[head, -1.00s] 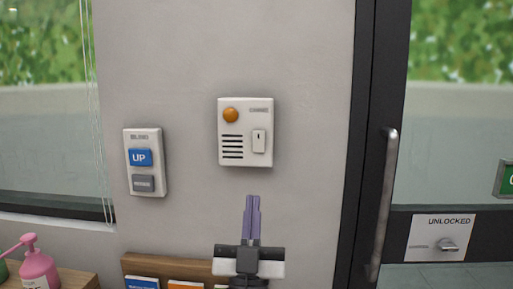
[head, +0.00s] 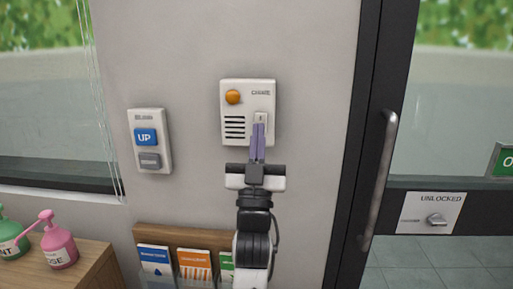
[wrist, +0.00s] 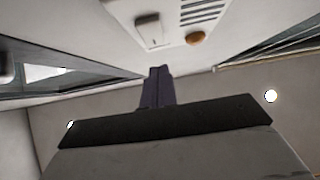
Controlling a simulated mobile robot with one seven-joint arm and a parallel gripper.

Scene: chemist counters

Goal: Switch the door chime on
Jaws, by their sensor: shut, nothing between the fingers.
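The door chime (head: 235,88) is a white box on the grey wall, with an orange round lamp (head: 233,97), a speaker grille and a white rocker switch (head: 261,117) on its right side. In the wrist view the chime's switch (wrist: 150,32) and orange lamp (wrist: 195,38) show near the top. My gripper (head: 258,127) is shut and empty, its purple fingers pointing up at the lower part of the switch. The fingertips overlap the switch's lower end in the head view; I cannot tell whether they touch it. In the wrist view the fingertips (wrist: 159,70) appear below the switch.
A blind control (head: 151,117) with a blue UP button is on the wall to the left. A leaflet rack (head: 190,236) is below. A glass door with a metal handle (head: 382,170) and an UNLOCKED plate (head: 430,213) is to the right. Pump bottles (head: 58,243) stand at lower left.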

